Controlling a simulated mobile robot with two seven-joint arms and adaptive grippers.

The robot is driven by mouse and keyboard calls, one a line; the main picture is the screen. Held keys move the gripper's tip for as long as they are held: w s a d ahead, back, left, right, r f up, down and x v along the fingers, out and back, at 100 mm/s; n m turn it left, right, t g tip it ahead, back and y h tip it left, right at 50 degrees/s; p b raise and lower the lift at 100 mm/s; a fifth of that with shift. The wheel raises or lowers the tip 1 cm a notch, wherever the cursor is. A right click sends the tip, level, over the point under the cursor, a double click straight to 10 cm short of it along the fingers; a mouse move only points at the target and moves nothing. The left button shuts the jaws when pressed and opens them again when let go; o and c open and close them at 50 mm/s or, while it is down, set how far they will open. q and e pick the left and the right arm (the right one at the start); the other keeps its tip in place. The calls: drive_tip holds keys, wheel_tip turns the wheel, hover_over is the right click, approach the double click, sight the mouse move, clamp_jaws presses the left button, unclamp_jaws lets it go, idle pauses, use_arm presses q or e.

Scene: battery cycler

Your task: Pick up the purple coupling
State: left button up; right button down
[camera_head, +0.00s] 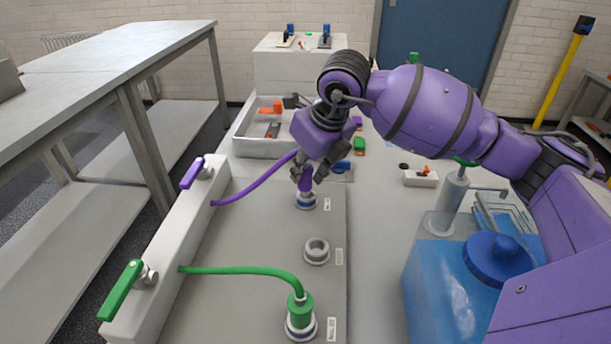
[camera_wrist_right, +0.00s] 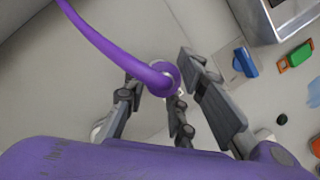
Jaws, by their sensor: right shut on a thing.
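The purple coupling (camera_head: 306,184) is upright at the far port (camera_head: 306,203) of the grey panel, with a purple hose (camera_head: 258,183) running left from it. My right gripper (camera_head: 307,176) comes down from above with its fingers around the coupling and is shut on it. In the right wrist view the coupling (camera_wrist_right: 166,78) shows between the dark fingers (camera_wrist_right: 178,100), with the hose curving up to the left. The fingers hide part of it, and I cannot tell whether it is seated or slightly raised. My left gripper is not in view.
A green coupling (camera_head: 300,311) with a green hose stands at the near port, and an empty port (camera_head: 316,250) lies between. Purple (camera_head: 192,173) and green (camera_head: 121,290) valve handles line the left. A blue tank (camera_head: 450,290) stands at right; a grey tray (camera_head: 240,146) lies behind.

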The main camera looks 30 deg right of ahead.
use_arm(q)
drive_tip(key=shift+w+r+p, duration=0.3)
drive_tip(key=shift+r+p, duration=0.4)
drive_tip(key=shift+p, duration=0.1)
use_arm(e)
drive_tip(key=s+d+r, duration=0.7)
drive_tip(key=s+r, duration=0.4)
drive_tip(key=s, duration=0.1)
drive_tip(key=shift+d, duration=0.3)
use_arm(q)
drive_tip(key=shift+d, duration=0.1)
use_arm(e)
drive_tip(key=c, duration=2.2)
unclamp_jaws()
drive_tip(key=shift+w, duration=0.1)
clamp_jaws()
use_arm(q)
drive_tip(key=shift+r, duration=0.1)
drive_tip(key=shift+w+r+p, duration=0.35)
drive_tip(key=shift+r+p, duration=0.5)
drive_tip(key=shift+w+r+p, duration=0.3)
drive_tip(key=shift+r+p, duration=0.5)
drive_tip(key=shift+p, duration=0.05)
use_arm(e)
drive_tip(key=shift+r, duration=2.45)
